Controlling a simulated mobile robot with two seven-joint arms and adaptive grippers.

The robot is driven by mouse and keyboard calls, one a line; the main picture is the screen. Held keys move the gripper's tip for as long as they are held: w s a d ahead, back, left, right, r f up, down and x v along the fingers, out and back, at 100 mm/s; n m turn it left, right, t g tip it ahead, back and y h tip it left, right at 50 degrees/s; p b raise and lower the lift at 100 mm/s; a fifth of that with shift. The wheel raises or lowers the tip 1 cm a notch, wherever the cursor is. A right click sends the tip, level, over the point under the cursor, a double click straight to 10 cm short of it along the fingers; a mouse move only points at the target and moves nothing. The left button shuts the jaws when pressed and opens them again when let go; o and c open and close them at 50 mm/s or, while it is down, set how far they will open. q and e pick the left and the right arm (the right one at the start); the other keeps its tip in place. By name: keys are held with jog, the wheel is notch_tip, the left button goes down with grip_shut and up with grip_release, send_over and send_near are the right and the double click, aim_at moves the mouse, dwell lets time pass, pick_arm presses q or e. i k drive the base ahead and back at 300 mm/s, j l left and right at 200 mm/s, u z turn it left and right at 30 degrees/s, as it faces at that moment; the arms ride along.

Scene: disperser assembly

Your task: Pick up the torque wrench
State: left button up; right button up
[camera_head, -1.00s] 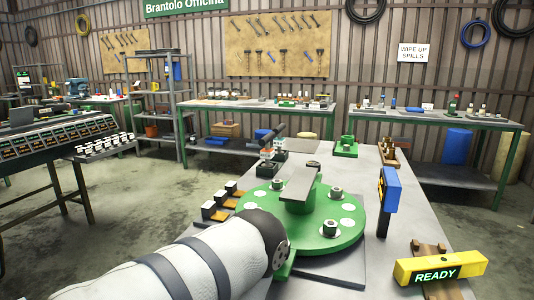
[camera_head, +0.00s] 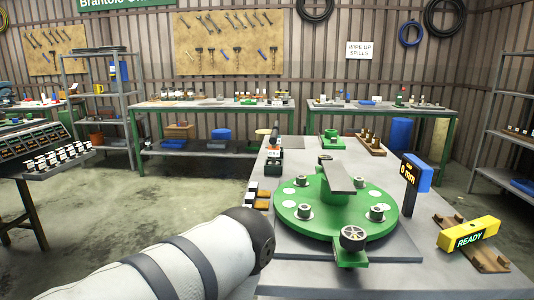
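A dark long tool (camera_head: 274,134) stands at the back left of the near bench, seen nearly end-on above a small block with a lit display (camera_head: 272,153). It may be the torque wrench, but I cannot tell for sure. A yellow unit reading READY (camera_head: 468,235) is at the right on a brown wooden cradle (camera_head: 487,259). My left arm (camera_head: 190,268) comes in from the lower left and ends in a dark rounded joint near the bench's left edge. Neither of my grippers shows.
Small blocks (camera_head: 258,194) line the left edge.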

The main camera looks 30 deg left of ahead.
aim_at(274, 151)
jog(key=j+z, duration=0.15)
jog(key=j, duration=0.35)
jog(key=k+j+z, duration=0.15)
jog(key=j, duration=0.3)
jog(key=k+j+z, duration=0.1)
jog(key=j, duration=0.4)
jog(key=j+z, duration=0.45)
jog(key=j, duration=1)
jog(key=j+z, duration=0.45)
jog(key=j, duration=1.05)
jog(key=k, duration=0.05)
